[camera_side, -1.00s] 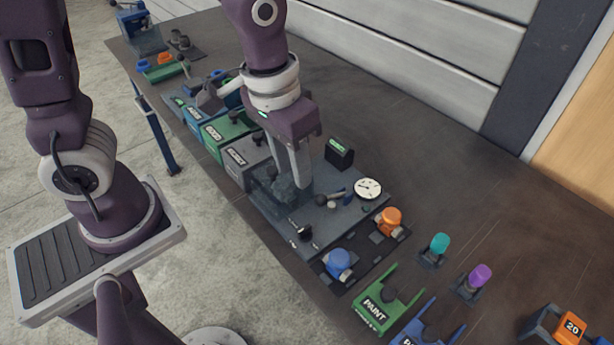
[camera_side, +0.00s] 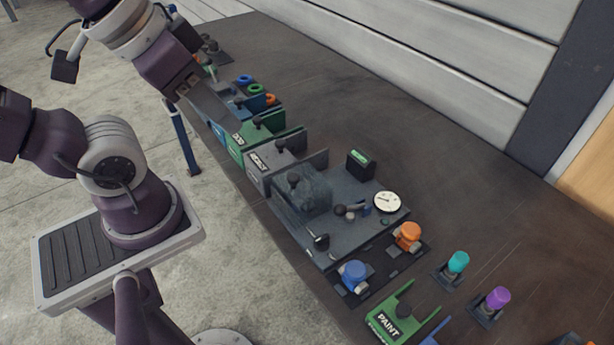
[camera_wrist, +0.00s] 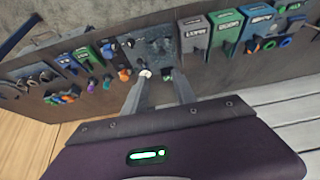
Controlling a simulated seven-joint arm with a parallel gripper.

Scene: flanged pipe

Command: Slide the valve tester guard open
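The valve tester (camera_side: 350,228) is a dark grey plate on the bench, with a white dial gauge (camera_side: 387,202) and a small black box with a green display (camera_side: 360,163). Its guard (camera_side: 315,192) is a smoky see-through cover over the plate's left part, with a black knob (camera_side: 293,181) near it. My gripper (camera_side: 236,126) is raised up and left of the tester, away from the guard. The wrist view shows the two fingers (camera_wrist: 160,84) apart with nothing between them, and the tester (camera_wrist: 153,48) beyond. How far along its travel the guard stands is hard to tell.
Grey, green and blue labelled fixtures (camera_side: 270,163) stand in a row left of the tester. Blue (camera_side: 354,276) and orange (camera_side: 407,236) valves sit close on its right. A green PAINT holder (camera_side: 392,318) is nearer. The bench behind the tester is clear.

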